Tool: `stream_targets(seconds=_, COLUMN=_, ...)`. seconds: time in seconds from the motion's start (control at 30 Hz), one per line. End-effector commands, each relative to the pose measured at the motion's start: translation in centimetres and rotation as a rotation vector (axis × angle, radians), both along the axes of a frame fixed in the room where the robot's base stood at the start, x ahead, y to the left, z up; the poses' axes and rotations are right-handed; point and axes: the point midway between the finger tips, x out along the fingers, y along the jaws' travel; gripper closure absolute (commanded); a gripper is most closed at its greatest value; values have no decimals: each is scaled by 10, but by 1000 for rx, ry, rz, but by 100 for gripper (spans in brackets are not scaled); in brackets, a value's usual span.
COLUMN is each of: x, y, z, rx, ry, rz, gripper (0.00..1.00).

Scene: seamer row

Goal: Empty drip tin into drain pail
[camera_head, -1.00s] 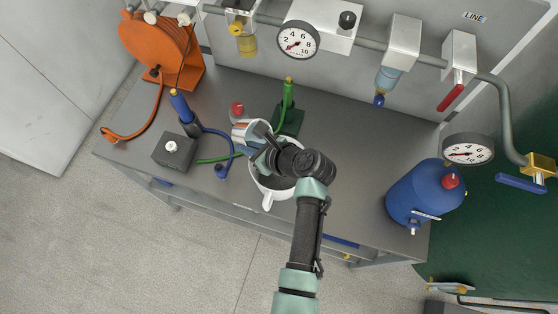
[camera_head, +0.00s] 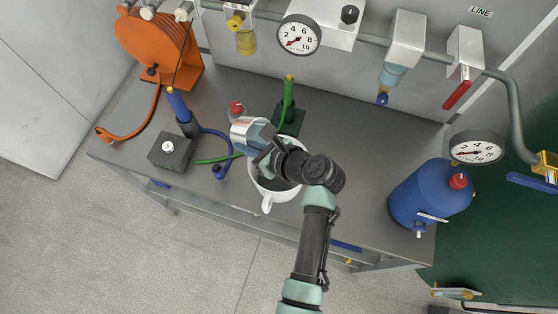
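The drip tin (camera_head: 241,127) is a small shiny metal can. It is in my gripper (camera_head: 256,138), above the left rear rim of the pail, and looks tilted. The fingers appear closed on its side, though my wrist partly covers them. The drain pail (camera_head: 267,197) is white with a handle at its front and stands on the grey bench. My gripper and wrist hide much of its opening, so I cannot see what is inside it or in the tin.
A green-handled tool in a stand (camera_head: 288,105) is close behind the pail. A red-topped item (camera_head: 236,108) stands behind the tin. A grey box (camera_head: 170,150) and blue hose (camera_head: 222,168) lie left. A blue tank (camera_head: 428,192) stands right; bench between is clear.

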Motion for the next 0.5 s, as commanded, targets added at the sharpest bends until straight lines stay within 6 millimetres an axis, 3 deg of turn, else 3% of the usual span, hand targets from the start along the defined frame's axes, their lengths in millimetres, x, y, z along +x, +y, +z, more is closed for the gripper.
stream_targets(seconds=0.5, x=-1, y=-2, z=1, rx=47, ry=-32, rz=-1, gripper=100)
